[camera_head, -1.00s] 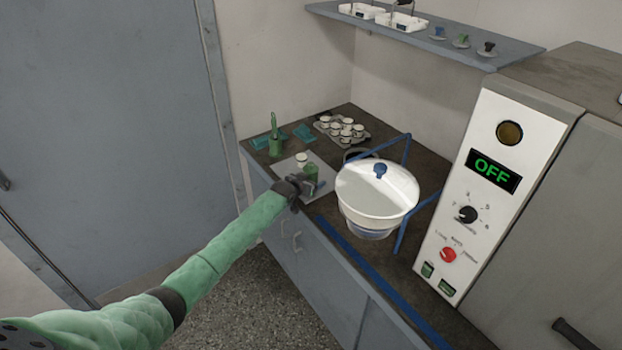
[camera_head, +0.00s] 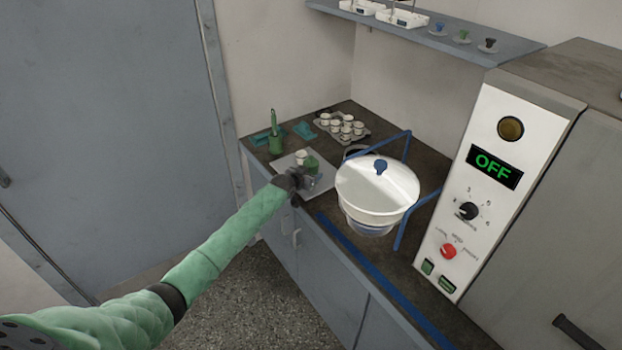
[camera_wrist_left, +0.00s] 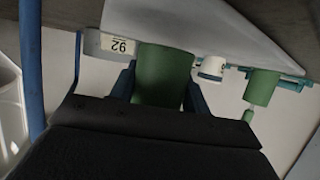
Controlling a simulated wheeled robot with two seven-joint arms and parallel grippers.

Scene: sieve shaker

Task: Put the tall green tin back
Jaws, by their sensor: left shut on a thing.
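My left gripper (camera_head: 303,177) reaches in over the front part of the pale plate (camera_head: 318,184). It is shut on a green tin (camera_head: 312,161). In the left wrist view the green tin (camera_wrist_left: 162,75) sits between the blue fingers; its lower part is hidden by the gripper body. A white cup (camera_head: 301,156) stands close to the left of the tin in the head view. I cannot tell whether the tin touches the plate. My right gripper is not in view.
A green pot (camera_head: 277,143) with an upright green handle stands at the back left beside teal pieces (camera_head: 304,131). A tray (camera_head: 361,130) of several white cups is behind. A white lidded bowl (camera_head: 372,215) within a blue frame stands right, before the OFF panel (camera_head: 493,168).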

